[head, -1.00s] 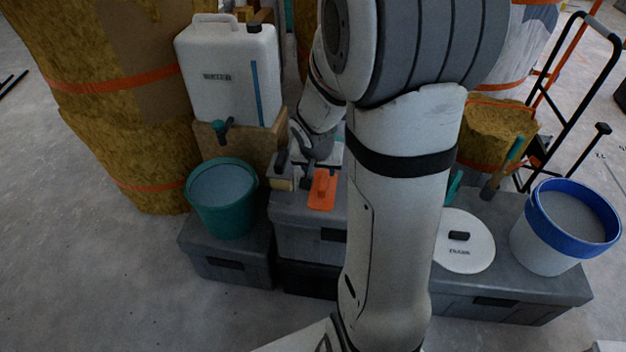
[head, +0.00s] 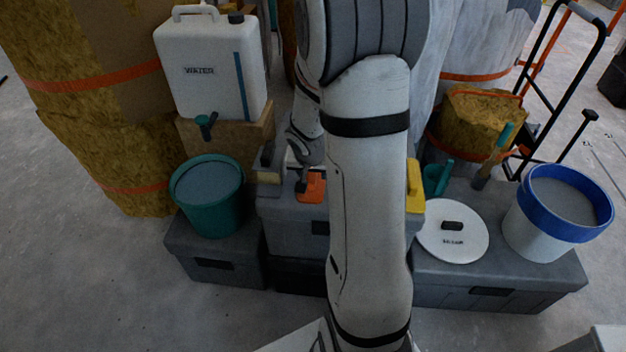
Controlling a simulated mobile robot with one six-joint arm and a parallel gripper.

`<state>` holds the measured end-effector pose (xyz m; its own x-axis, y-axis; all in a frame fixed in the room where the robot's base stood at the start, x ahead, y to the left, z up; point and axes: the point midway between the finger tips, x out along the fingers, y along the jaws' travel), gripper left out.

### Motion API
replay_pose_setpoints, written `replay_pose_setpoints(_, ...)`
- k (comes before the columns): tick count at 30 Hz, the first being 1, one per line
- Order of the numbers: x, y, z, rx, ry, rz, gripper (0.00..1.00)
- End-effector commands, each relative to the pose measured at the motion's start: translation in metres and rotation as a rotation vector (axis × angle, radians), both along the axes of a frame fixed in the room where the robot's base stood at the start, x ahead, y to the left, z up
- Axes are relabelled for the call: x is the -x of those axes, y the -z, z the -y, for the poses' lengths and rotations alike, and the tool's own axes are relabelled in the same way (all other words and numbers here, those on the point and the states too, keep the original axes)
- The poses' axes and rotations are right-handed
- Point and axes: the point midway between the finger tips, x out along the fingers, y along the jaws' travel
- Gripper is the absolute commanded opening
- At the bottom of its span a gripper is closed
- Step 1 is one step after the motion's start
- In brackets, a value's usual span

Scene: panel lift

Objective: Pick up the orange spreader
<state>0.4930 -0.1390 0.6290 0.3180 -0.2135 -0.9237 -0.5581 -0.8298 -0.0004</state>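The orange spreader (head: 311,192) lies on top of a grey toolbox (head: 291,228) in the middle of the head view. Only its near part shows; my wrist and gripper cover the rest. My gripper (head: 303,184) is at the spreader's far side, over or against it. Its fingers are small, dark and mostly hidden, so I cannot tell whether they are open or touching the spreader.
A block-like tool with a dark handle (head: 268,170) lies left of the spreader. A teal bucket (head: 209,194) stands further left, below a white water canister (head: 213,68). A yellow tool (head: 414,188), a white lid (head: 452,235) and a blue-rimmed bucket (head: 557,217) are to the right.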

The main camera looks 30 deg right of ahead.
Motion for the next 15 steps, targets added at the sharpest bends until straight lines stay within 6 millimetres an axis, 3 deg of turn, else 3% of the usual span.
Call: replay_pose_setpoints(15, 0.0004, -0.0001, 0.0003, 0.000, 0.001, 0.000, 0.02)
